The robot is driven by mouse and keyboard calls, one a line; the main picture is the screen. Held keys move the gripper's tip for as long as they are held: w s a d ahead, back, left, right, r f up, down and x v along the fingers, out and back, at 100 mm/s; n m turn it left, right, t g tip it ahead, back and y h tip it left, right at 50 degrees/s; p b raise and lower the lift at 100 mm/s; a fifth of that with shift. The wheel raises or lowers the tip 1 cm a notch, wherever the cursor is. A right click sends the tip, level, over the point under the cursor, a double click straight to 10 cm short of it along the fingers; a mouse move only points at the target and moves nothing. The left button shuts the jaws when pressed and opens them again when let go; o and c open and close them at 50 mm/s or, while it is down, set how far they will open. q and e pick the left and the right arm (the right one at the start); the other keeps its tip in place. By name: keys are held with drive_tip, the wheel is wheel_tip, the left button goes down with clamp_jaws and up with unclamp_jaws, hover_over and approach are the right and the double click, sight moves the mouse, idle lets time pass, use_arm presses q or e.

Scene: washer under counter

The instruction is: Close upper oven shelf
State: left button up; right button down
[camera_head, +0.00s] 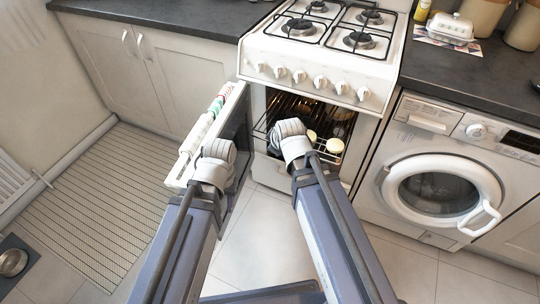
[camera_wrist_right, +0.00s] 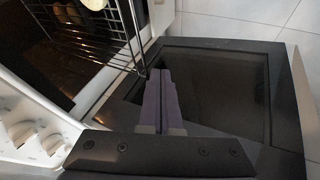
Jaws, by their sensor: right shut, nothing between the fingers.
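The upper oven shelf (camera_wrist_right: 119,42) is a wire rack in the open oven below the hob. In the right wrist view it sticks out past the oven's front edge. In the head view part of it (camera_head: 262,133) shows beside my right wrist, which hides the rest. My right gripper (camera_wrist_right: 160,73) is shut and empty, its fingertips close to the rack's front corner; I cannot tell whether they touch. My left arm ends by the oven door's towel-hung edge; the fingers of my left gripper (camera_head: 213,158) are hidden behind its wrist.
The oven door (camera_head: 237,128) stands open to the left, with a striped towel (camera_head: 207,118) on its handle. Pale round items (camera_head: 334,146) lie in the oven. A washing machine (camera_head: 440,185) stands to the right. The tiled floor in front is partly clear.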

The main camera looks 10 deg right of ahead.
drive_tip(key=w+d+f+b, duration=0.1)
drive_tip(key=w+f+b, duration=0.8)
drive_tip(key=shift+d, duration=0.35)
idle(0.4)
drive_tip(key=w+d, duration=0.3)
drive_tip(key=w, duration=0.1)
drive_tip(key=w+d, duration=0.3)
drive_tip(key=w, duration=0.1)
drive_tip(key=w+d, duration=0.3)
drive_tip(key=w, duration=0.2)
drive_tip(key=shift+a, duration=0.1)
